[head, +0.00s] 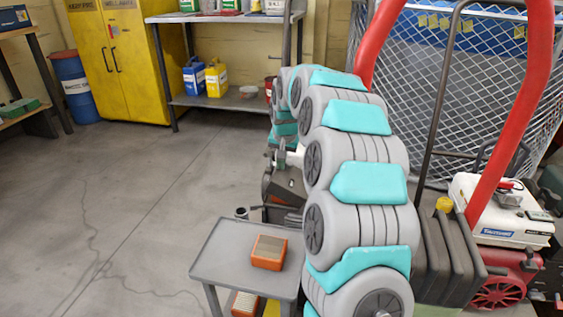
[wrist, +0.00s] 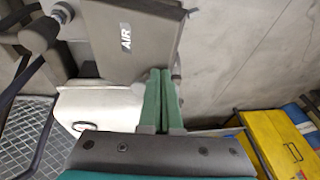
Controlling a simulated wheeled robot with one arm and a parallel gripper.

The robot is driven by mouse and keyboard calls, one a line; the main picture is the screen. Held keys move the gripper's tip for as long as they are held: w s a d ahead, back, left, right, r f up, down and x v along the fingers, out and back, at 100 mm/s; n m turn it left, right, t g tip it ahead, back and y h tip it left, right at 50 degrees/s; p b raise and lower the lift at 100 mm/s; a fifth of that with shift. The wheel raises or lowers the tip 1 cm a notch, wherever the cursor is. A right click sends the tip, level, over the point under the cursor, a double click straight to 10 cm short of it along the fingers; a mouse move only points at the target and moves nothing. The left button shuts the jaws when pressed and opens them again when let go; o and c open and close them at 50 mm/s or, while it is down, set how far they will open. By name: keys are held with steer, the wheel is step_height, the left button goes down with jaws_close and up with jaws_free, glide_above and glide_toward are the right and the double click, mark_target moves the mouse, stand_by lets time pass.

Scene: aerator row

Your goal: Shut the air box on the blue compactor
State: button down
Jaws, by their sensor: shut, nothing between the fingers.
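In the wrist view, a dark grey panel marked AIR (wrist: 115,45) fills the upper middle; it looks like the cover of the air box. Its lower edge lies over a pale surface (wrist: 100,105), and I cannot tell how far the cover stands open. My gripper (wrist: 162,72) has its two green fingers together and empty, with the tips at the right edge of the panel. I cannot tell whether they touch it. No blue on the compactor is clearly visible.
A grey cart (head: 222,250) with an orange box (head: 269,251) stands left of my arm. A red-framed machine (head: 497,285) is close on the right. A yellow cabinet (head: 120,60), blue drum (head: 75,88) and shelf (head: 235,100) stand at the back. The left floor is clear.

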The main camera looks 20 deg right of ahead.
steer(key=shift+w+a+f+g+h, duration=0.4)
steer(key=shift+w+a+h, duration=0.1)
steer(key=shift+a, duration=0.05)
steer(key=shift+w+a+f+n+g+h, duration=0.3)
steer(key=shift+w+a+f+g+h, duration=0.15)
steer(key=shift+a+f+h, duration=0.35)
steer(key=shift+w+a+f+g+h+b, duration=0.2)
steer(key=shift+w+a+f+g+h, duration=0.1)
steer(key=shift+a+f+h, duration=0.25)
steer(key=shift+w+a+f+g+h+b, duration=0.15)
steer(key=shift+a+f+g+h+b, duration=0.15)
steer(key=shift+f, duration=0.35)
steer(key=shift+d, duration=0.1)
